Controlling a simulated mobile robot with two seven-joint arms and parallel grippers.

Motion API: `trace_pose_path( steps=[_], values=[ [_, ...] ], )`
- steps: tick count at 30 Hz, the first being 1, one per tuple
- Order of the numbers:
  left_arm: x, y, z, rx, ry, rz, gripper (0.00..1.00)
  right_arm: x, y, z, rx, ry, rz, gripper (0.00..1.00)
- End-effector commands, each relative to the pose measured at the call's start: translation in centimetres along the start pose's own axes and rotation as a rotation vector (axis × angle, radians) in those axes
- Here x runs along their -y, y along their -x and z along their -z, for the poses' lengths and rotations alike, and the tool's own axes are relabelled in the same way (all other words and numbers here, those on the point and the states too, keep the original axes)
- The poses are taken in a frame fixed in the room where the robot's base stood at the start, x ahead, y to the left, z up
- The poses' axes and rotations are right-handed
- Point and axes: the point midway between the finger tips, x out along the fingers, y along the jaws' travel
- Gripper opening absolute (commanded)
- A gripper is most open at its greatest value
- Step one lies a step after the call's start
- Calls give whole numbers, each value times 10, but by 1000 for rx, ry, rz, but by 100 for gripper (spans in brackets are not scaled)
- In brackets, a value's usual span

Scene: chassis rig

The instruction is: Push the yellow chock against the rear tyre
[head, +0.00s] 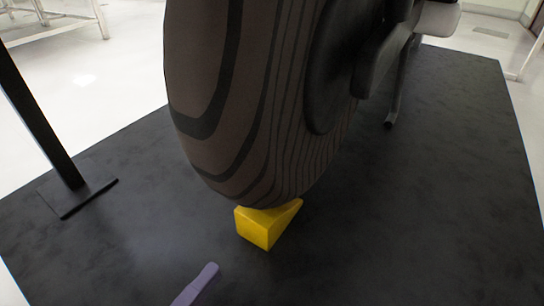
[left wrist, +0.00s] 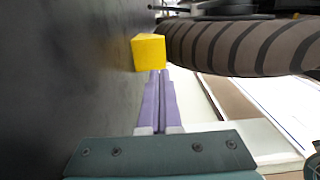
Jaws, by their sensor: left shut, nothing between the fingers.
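The yellow chock (head: 258,228) sits on the dark platform at the foot of the large brown-and-black striped tyre (head: 235,90). Its thin end points toward the tyre, and the tyre hides part of its top. I cannot tell whether the two touch. My left gripper (head: 212,268) shows as purple fingers low in the head view, short of the chock's near face with a gap between. In the left wrist view the fingers (left wrist: 158,74) are shut and empty, pointing at the chock (left wrist: 148,52), with the tyre (left wrist: 235,45) to its right. My right gripper is not in view.
The dark platform (head: 420,190) is clear to the right of the tyre. A black post on a flat base (head: 78,195) stands at the left. A metal stand leg (head: 393,105) rests on the platform behind the tyre.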

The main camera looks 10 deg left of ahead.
Motion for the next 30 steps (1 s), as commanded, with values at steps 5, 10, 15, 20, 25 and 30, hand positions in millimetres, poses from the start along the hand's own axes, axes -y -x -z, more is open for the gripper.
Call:
trace_pose_path(
  steps=[5,10,15,20,25,30],
  values=[
    [-3,-38,0,-2,1,4,0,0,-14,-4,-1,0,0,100],
    [-3,-61,0,-2,-1,2,0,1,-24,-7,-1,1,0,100],
    [-1,-71,0,-2,0,0,0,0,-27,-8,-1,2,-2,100],
    [0,-72,0,-2,-1,-1,0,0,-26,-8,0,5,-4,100],
    [0,-72,0,-2,-1,-1,0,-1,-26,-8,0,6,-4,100],
    [0,-92,0,-1,-2,2,0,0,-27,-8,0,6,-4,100]
  ],
)
